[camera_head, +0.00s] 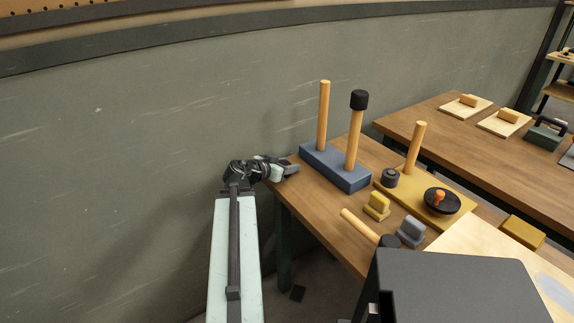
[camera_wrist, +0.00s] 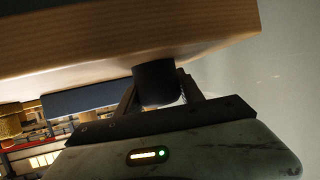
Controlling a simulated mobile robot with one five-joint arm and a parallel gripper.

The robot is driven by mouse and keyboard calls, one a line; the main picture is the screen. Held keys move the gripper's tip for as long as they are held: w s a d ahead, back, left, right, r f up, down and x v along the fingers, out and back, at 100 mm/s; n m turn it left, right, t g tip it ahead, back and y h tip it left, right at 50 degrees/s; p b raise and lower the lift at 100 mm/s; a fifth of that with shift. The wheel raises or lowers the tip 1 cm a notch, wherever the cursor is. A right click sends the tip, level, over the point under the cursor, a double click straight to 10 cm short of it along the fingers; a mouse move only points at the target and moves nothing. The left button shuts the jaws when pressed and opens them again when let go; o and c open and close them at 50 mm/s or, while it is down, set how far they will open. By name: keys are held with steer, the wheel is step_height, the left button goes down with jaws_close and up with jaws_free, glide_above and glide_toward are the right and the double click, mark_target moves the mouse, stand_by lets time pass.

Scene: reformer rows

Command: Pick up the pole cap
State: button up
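In the wrist view a black cylindrical pole cap (camera_wrist: 157,84) fills the space between the two fingers of my gripper (camera_wrist: 158,88). Both fingers appear to touch its sides. The light wood surface lies right behind the cap; I cannot tell whether the cap touches it. In the head view my gripper (camera_head: 290,168) is at the left corner of the wooden table (camera_head: 330,220), left of the blue base (camera_head: 335,168). The cap in its fingers cannot be made out there.
The blue base carries a bare pole (camera_head: 323,115) and a black-capped pole (camera_head: 354,140). A yellow board (camera_head: 432,188) holds another pole, a dark cap (camera_head: 389,177) and a black disc (camera_head: 442,201). Yellow and grey blocks and a lying pole (camera_head: 360,226) are nearer. The wall is behind.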

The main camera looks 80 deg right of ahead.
steer(key=shift+s, duration=0.1)
steer(key=c, duration=0.7)
step_height(320, 180, up, 10)
steer(key=p, duration=1)
steer(key=shift+r, duration=0.15)
